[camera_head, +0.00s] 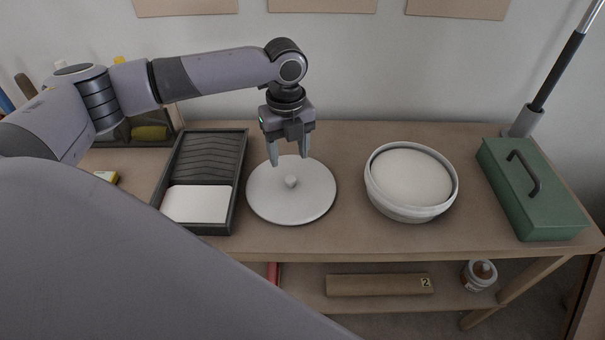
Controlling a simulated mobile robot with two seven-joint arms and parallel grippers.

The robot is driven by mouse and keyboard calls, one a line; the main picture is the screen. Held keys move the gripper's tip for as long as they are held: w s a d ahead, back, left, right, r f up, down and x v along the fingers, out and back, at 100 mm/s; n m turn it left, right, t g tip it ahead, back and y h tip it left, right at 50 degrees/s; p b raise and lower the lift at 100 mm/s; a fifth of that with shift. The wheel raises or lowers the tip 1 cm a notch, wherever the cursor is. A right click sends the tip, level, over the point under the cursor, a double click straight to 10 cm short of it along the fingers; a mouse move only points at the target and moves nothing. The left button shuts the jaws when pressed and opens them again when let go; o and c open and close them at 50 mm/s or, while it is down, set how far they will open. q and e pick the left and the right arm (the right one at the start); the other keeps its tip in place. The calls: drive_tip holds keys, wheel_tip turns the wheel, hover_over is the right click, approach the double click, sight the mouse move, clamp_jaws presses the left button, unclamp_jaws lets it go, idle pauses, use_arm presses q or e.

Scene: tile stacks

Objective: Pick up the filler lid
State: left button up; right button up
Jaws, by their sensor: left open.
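The filler lid, a round white disc (270,203) with a small knob (291,181) in its middle, lies flat on the table between the dark tray and the white tub. My left gripper (289,161) points down above the far part of the lid. Its two fingers are apart and empty, and in the picture the tips show just beyond the knob. I cannot tell exactly how high the tips are above the lid. The white tub (411,213) of pale filler stands open to the right of the lid. My right gripper is not in view.
A dark paint tray (209,157) with white in its near end stands left of the lid. A green box (533,190) with a dark handle stands at the table's right end. The wooden table (345,230) is clear between lid and tub. A lower shelf holds a jar (479,275).

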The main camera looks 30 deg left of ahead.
sight(290, 179)
use_arm(q)
drive_tip(key=f, duration=0.3)
drive_tip(key=f+b, duration=0.1)
drive_tip(key=f, duration=0.3)
drive_tip(key=shift+s+d, duration=0.15)
drive_tip(key=shift+d, duration=0.05)
clamp_jaws()
